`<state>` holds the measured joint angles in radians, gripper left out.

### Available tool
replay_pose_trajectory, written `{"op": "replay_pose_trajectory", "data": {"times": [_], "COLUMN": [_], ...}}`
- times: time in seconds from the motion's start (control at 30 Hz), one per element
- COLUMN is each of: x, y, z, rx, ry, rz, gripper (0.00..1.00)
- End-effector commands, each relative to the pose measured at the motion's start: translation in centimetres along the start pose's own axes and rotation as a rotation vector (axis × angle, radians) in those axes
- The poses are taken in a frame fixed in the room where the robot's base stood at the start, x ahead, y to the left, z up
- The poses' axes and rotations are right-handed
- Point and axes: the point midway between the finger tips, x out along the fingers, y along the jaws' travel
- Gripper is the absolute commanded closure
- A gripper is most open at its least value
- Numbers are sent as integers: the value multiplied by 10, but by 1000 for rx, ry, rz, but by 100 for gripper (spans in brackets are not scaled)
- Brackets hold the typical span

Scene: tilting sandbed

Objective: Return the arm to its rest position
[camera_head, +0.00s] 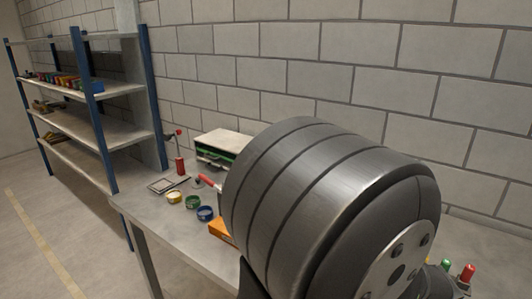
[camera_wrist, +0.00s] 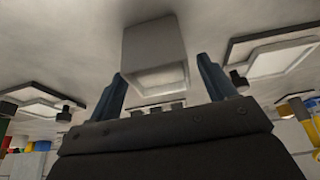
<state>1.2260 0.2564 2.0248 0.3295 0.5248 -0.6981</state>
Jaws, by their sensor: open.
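My gripper (camera_wrist: 160,70) shows in the wrist view as two blue fingers standing well apart above a dark body. A pale block-shaped thing (camera_wrist: 153,45) appears between and beyond the fingers; I cannot tell how far away it is, and no contact shows. In the head view my large dark grey arm link fills the middle and right front, and my gripper is not visible there.
A grey workbench (camera_head: 167,228) holds a yellow pot (camera_head: 174,198), a blue pot (camera_head: 205,213), a green pot, an orange box and a pale-topped box (camera_head: 222,139). A blue-framed shelf (camera_head: 110,90) stands left. A block wall is behind. Open floor lies left.

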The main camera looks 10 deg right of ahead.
Motion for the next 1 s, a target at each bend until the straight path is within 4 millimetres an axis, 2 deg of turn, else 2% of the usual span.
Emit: {"op": "replay_pose_trajectory", "data": {"times": [0.2, 0.47, 0.77, 0.97, 1.0], "x": [24, 10, 10, 22, 15], "y": [0, 0, 0, 0, 0], "z": [2, -4, -4, 2, 0], "rx": [0, -1, -1, 1, 0], "ry": [-3, 1, 0, -4, 2], "rz": [-1, 0, 0, -1, 1], "gripper": [24, 24, 24, 24, 24]}}
